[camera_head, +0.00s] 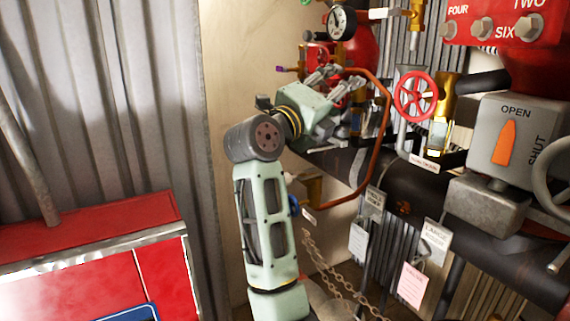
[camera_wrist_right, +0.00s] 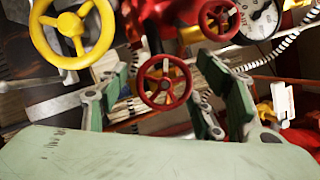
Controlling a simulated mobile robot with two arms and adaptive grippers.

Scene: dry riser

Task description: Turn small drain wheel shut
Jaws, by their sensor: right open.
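In the right wrist view, a small red spoked wheel (camera_wrist_right: 165,82) sits between the spread fingers of my right gripper (camera_wrist_right: 168,80). Clear gaps show on both sides of it, and I cannot tell how deep it lies between the fingers. In the head view, my right gripper (camera_head: 334,82) reaches in among the pipework, its fingers partly covering a red wheel (camera_head: 351,88). A tag naming the drain wheel is not readable. My left gripper is out of view.
A larger red wheel (camera_head: 415,95) and an orange-brown bent pipe (camera_head: 384,125) stand right of my gripper. A yellow wheel (camera_wrist_right: 72,32), another red wheel (camera_wrist_right: 220,19) and a gauge (camera_wrist_right: 259,17) are close by. A grey OPEN/SHUT box (camera_head: 515,135) is farther right.

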